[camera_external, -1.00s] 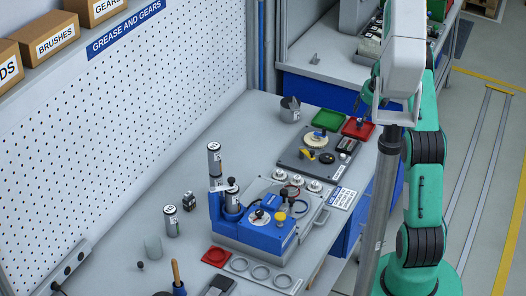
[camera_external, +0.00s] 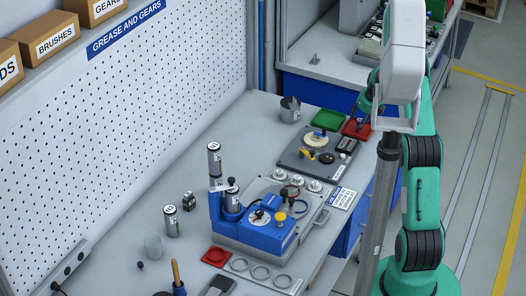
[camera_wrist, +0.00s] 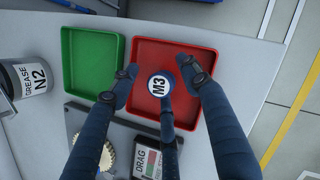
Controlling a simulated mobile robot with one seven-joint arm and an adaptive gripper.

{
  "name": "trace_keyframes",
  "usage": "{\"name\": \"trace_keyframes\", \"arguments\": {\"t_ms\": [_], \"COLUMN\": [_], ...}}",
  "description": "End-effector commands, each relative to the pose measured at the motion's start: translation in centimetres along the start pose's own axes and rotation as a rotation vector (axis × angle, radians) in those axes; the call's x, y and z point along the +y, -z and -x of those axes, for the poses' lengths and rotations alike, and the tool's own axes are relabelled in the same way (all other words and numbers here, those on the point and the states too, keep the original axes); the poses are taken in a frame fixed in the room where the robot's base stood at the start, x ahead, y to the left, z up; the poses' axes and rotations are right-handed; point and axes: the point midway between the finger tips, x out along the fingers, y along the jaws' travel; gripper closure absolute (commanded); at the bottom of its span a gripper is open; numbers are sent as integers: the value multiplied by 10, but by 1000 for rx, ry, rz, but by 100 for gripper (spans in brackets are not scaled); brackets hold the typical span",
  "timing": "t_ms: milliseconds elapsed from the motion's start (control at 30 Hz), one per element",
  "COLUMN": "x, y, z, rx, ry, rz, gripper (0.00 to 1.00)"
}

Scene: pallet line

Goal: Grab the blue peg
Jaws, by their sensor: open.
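The blue peg (camera_wrist: 160,85) shows from above in the wrist view as a round blue top with a white M3 label. It appears to stand in the red tray (camera_wrist: 148,52). My gripper (camera_wrist: 163,78) is open, with one dark blue finger to the left of the peg, one to the right and one below it in the picture. No finger clearly touches the peg, and its lower part is hidden. In the external view my gripper (camera_external: 365,118) is low over the red tray (camera_external: 352,131), and the peg cannot be made out there.
A green tray (camera_wrist: 88,58) lies left of the red one. A grease can labelled N2 (camera_wrist: 35,78) stands farther left. A grey board holds a gear (camera_wrist: 112,158) and a box labelled DRAG (camera_wrist: 148,158). The bench edge is close on the right.

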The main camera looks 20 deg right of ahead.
Motion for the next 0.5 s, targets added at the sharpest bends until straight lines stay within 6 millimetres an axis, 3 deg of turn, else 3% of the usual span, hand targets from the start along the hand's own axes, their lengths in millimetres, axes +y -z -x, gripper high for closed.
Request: {"name": "trace_keyframes", "arguments": {"t_ms": [500], "x": [0], "y": [0], "z": [1], "rx": [0], "ry": [0], "rz": [0], "gripper": [55]}}
